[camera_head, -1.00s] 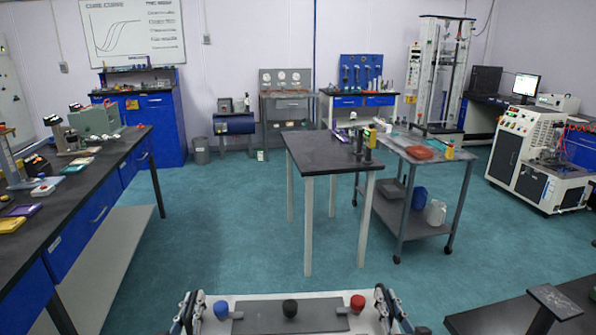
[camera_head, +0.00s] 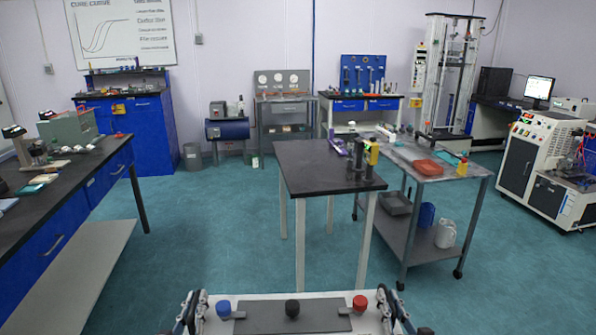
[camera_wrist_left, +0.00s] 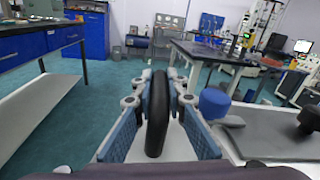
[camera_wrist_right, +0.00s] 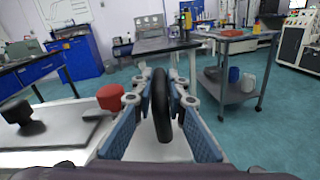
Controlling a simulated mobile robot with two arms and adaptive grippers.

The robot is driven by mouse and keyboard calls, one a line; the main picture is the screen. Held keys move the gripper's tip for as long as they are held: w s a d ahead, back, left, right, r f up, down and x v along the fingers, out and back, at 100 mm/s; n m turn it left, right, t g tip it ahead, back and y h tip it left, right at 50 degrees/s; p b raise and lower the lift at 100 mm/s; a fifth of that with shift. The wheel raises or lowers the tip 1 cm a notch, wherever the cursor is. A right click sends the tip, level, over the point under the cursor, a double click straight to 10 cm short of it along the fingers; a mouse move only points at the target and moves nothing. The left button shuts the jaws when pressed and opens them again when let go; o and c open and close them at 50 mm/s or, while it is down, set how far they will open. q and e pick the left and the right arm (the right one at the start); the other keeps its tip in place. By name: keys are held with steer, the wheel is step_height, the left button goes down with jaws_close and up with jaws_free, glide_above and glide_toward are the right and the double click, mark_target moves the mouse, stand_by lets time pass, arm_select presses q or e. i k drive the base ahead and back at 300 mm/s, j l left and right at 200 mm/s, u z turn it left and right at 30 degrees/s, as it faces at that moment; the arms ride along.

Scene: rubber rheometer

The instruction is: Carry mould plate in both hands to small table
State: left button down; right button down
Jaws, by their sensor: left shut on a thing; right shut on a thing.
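The mould plate (camera_head: 258,302) is a pale slab with a grey strip on top. The plate's near edge is out of the head view. The small table (camera_head: 310,165), with a black top and pale legs, stands ahead, apart from the plate.
A long bench (camera_head: 65,205) runs along the left. Green floor (camera_head: 200,255) is clear between.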

mark_target(304, 163)
steer(key=i, duration=1.25)
steer(key=i+z, duration=0.1)
steer(key=i, duration=1.15)
steer(key=i+j, duration=0.15)
steer(key=i, duration=1.1)
